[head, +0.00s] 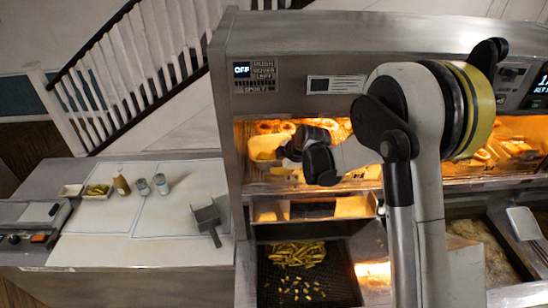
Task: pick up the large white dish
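A pale, box-like dish (264,148) sits at the left end of the lit warming shelf, tinted yellow by the lamps; it is the likeliest match for the large white dish. My gripper (286,152) is at its right edge, reaching into the shelf from the right. My dark wrist and arm hide part of the shelf behind. Whether the fingers touch the dish, and whether they are open or shut, is too small to tell. A smaller white dish (96,196) with yellow food stands on the left counter.
Ring-shaped food (268,126) lies on the warming shelf (345,186). Below is a dark bin with fries (295,254). On the left counter stand a brown bottle (121,185), two shakers (142,187) and a grey scoop (208,217). The white board (110,240) has free room in front.

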